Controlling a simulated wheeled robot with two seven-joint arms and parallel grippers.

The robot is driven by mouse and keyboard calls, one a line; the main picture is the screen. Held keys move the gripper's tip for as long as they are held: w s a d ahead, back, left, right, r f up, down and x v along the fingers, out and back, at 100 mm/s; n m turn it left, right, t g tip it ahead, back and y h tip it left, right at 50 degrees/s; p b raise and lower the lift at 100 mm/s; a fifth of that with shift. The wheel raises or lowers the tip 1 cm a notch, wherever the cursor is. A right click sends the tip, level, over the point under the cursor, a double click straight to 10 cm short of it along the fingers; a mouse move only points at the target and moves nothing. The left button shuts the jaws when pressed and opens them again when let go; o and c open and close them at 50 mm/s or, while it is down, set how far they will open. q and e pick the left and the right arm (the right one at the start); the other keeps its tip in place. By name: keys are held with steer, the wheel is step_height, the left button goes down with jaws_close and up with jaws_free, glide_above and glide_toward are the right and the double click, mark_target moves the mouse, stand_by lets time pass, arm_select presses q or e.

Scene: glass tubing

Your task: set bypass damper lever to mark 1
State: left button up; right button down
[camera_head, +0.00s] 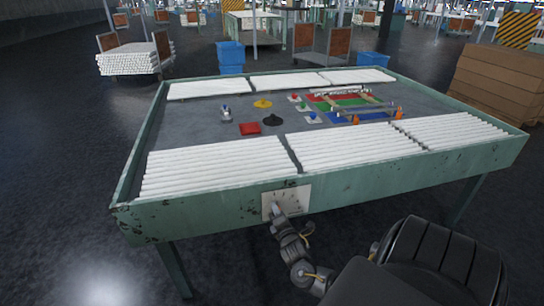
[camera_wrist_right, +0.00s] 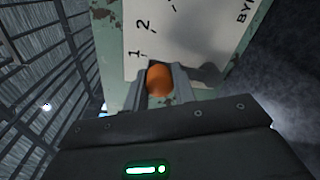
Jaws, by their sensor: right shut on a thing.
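The bypass damper plate (camera_head: 292,199) is a white panel on the green front side of the table. In the right wrist view the plate (camera_wrist_right: 190,35) shows the marks 1 and 2 and part of a printed word. The lever's orange knob (camera_wrist_right: 158,79) sits between the fingers of my right gripper (camera_wrist_right: 158,85), close to mark 1. My right gripper is shut on this knob. In the head view my right gripper (camera_head: 276,212) is at the plate's lower left and hides the lever. My left gripper is not in view.
The green table (camera_head: 220,213) carries stacks of white tubes (camera_head: 215,165) along its front and back. Between them lie a red block (camera_head: 250,128), a yellow piece (camera_head: 263,103) and a black piece (camera_head: 272,120). Blue bins (camera_head: 231,55) stand behind it. The floor in front is clear.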

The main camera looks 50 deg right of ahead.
steer(key=shift+w+r, duration=0.1)
steer(key=c, duration=1.1)
jaws_free()
steer(key=shift+c, duration=0.2)
steer(key=v, duration=1.1)
